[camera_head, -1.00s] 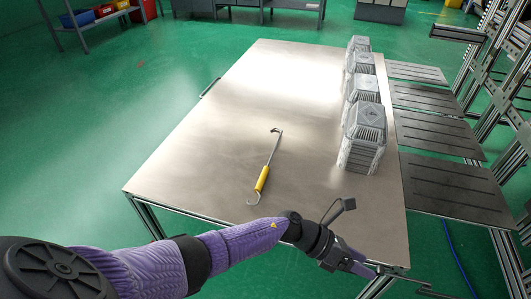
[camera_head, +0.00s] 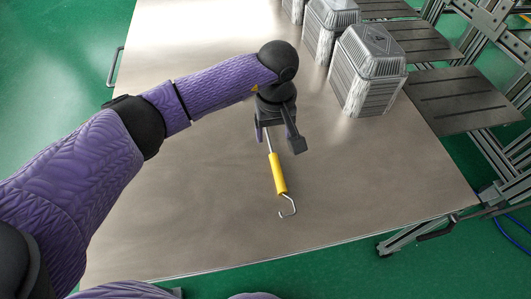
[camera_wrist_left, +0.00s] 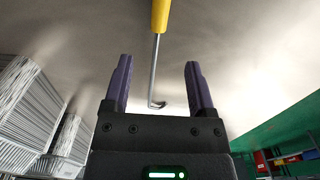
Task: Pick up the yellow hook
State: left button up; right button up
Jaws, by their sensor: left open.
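The yellow hook (camera_head: 279,174) lies on the metal table (camera_head: 190,215). It has a yellow handle, a bent metal end towards me and a metal shaft running away under my left gripper (camera_head: 277,139). In the left wrist view the yellow handle (camera_wrist_left: 160,14) is at the top, and the shaft ends in a small bend between the two purple fingers of the left gripper (camera_wrist_left: 158,82). The left gripper is open, with the shaft between its fingers and not visibly clamped. My right gripper is not in view.
Stacks of grey foil trays (camera_head: 365,72) stand along the table's right side. Dark shelf panels (camera_head: 460,100) on a metal frame stand beyond the right edge. The table around the hook is clear.

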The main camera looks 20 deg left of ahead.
aim_at(274, 156)
pick_arm(q)
jog(key=f+b, duration=0.2)
jog(key=f, duration=0.2)
jog(key=f+b, duration=0.2)
jog(key=f, duration=0.2)
jog(key=shift+s+d+f+b, duration=0.1)
jog(key=shift+d+f+b, duration=0.1)
jog(key=shift+f+b, duration=0.2)
jog(key=shift+r, duration=0.2)
jog(key=shift+c, duration=0.5)
jog(key=c, duration=0.5)
grip_shut()
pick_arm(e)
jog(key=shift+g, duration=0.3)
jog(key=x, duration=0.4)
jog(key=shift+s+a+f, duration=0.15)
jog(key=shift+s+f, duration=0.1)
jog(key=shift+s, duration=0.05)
